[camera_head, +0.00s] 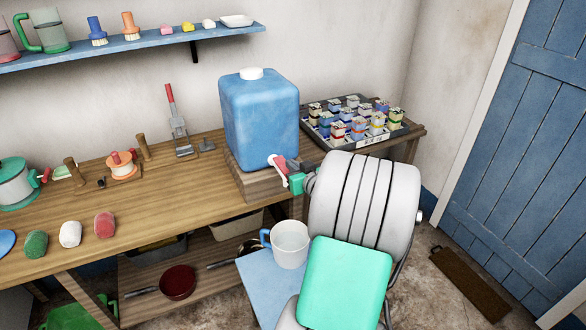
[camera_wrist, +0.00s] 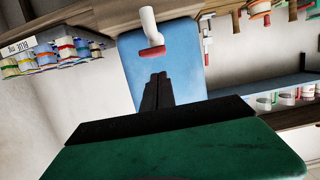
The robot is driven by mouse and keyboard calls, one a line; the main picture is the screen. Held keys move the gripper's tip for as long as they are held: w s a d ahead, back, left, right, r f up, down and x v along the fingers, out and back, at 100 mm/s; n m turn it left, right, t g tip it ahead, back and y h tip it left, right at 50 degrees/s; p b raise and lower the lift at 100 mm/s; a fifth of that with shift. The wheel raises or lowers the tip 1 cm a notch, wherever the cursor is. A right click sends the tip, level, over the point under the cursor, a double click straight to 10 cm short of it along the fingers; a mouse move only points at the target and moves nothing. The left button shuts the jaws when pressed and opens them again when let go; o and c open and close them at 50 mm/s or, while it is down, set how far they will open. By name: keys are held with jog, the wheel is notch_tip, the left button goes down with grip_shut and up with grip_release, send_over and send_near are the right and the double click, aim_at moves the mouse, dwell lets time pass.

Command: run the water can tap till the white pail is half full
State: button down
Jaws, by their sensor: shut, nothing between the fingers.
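The blue water can (camera_head: 262,115) has a white cap and stands on a wooden block on the workbench. Its tap (camera_head: 279,164), with a red handle and white spout, is low on the front; in the wrist view the tap (camera_wrist: 150,35) appears beyond my fingertips. My gripper (camera_wrist: 157,80) is shut and empty, close in front of the can and apart from the tap in that view. In the head view its fingers are hard to make out beside the tap. The white pail (camera_head: 290,243) with a blue handle stands upright below the tap. I see no stream of water; the pail's level is unclear.
The pail stands on a light blue surface (camera_head: 262,280), partly hidden by my arm. A tray of small pots (camera_head: 358,122) is right of the can. A blue shelf (camera_head: 140,45) runs above.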

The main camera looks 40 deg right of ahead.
notch_tip(320, 180, down, 2)
jog(key=shift+s+f, duration=0.1)
jog(key=shift+f, duration=0.1)
jog(key=s+a+r+t+b, duration=0.1)
jog(key=s+a+t+b, duration=0.1)
jog(key=s+b, duration=0.8)
jog(key=a+b, duration=0.1)
jog(key=b, duration=0.4)
jog(key=shift+s+r+t+h, duration=0.2)
jog(key=shift+s+t+h, duration=0.15)
jog(key=shift+t+h, duration=0.05)
